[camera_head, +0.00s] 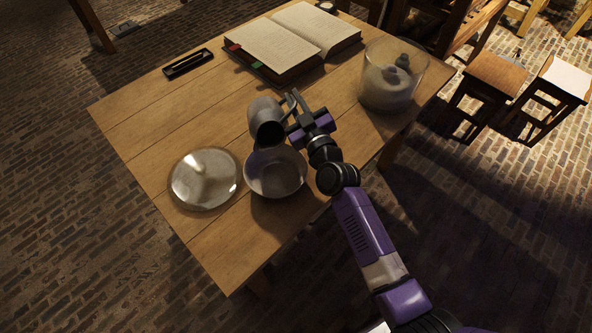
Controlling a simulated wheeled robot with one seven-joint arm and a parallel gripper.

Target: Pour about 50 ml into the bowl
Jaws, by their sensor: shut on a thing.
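A grey metal bowl (276,181) stands near the front edge of the wooden table. A grey metal jug (262,110) is tilted above the bowl's far left rim, its dark mouth facing down toward the bowl. My gripper (291,106) is shut on the jug from its right side, at what looks like the handle. The contact itself is partly hidden by the gripper. I cannot make out any stream of liquid, and the level in the bowl is too dim to tell.
A shiny round plate or lid (205,178) lies left of the bowl. A glass jar (391,80) with pale contents stands at the right. An open book (292,44) and a dark pen case (188,63) lie at the back. The table's (150,120) left part is clear.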

